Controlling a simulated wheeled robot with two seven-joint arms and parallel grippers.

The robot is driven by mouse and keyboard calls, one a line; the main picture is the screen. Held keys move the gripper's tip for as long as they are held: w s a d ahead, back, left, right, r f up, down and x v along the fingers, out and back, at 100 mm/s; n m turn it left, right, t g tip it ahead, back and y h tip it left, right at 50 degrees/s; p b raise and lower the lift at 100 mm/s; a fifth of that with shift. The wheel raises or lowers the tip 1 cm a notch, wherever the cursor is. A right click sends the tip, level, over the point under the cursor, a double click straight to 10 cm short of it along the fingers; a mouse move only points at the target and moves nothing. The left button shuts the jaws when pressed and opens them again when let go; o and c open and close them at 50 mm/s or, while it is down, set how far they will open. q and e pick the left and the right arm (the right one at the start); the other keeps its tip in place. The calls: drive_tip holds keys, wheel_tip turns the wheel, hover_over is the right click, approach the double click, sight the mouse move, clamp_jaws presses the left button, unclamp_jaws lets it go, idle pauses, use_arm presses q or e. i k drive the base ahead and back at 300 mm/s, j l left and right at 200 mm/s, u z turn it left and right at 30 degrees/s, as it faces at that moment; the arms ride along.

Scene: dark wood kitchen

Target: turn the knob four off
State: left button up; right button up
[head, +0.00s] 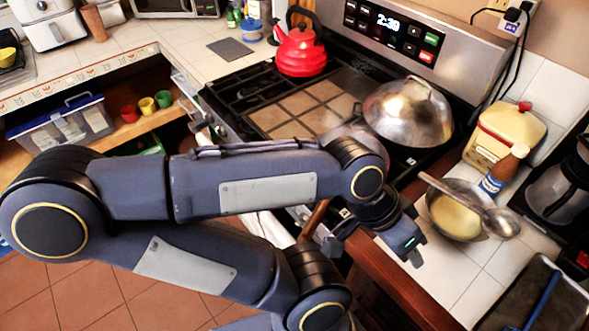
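The stove (243,113) has its front edge running down from the upper left toward my arm. One or more dark knobs (203,122) show on the front at its left end. My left arm crosses in front of the rest of that edge, so the other knobs are hidden and I cannot tell which one is knob four or how it is turned. My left gripper (375,247) is at the right end of the stove front, near the counter corner. Its fingers look spread apart, with nothing seen between them. My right gripper is not in view.
A red kettle (301,52) and a domed metal lid (408,111) are on the stovetop. On the right counter are a pan (455,210) with a ladle, a bottle (503,171) and a yellow canister (502,137). Open shelves (172,128) are at the left.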

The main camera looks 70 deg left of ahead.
sight(303, 218)
drive_tip(key=j+u, duration=0.2)
drive_tip(key=u, duration=0.2)
drive_tip(key=k+j+u, duration=0.1)
drive_tip(key=j+u, duration=0.15)
drive_tip(key=u, duration=0.2)
drive_tip(key=j+u, duration=0.25)
drive_tip(key=u, duration=0.15)
drive_tip(key=j+u, duration=0.2)
drive_tip(key=u, duration=0.2)
drive_tip(key=j, duration=0.2)
drive_tip(key=i, duration=0.05)
